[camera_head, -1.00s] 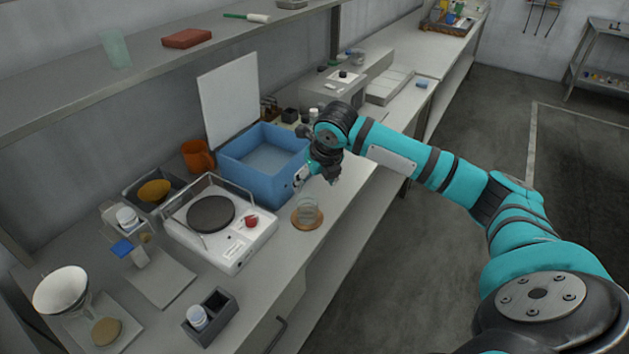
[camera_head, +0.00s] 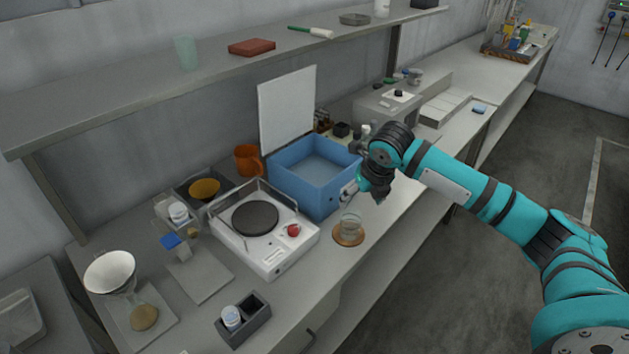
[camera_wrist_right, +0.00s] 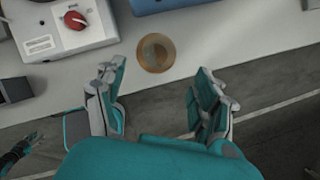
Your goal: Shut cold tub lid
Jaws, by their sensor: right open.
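The cold tub (camera_head: 318,190) is a blue square box on the bench, and its blue edge shows at the top of the right wrist view (camera_wrist_right: 165,4). Its white lid (camera_head: 288,105) stands upright at the tub's back side, so the tub is open. My right gripper (camera_head: 378,198) hangs just right of the tub's front corner, above the bench edge; in the head view its fingers are partly hidden. In the right wrist view my right gripper (camera_wrist_right: 158,100) is open with nothing between its fingers.
A glass beaker on a round wooden coaster (camera_head: 348,238) stands in front of the tub. A white hotplate stirrer (camera_head: 262,240) with a red knob is to the left. An orange mug (camera_head: 247,160) stands by the lid. A shelf (camera_head: 130,88) runs above the bench.

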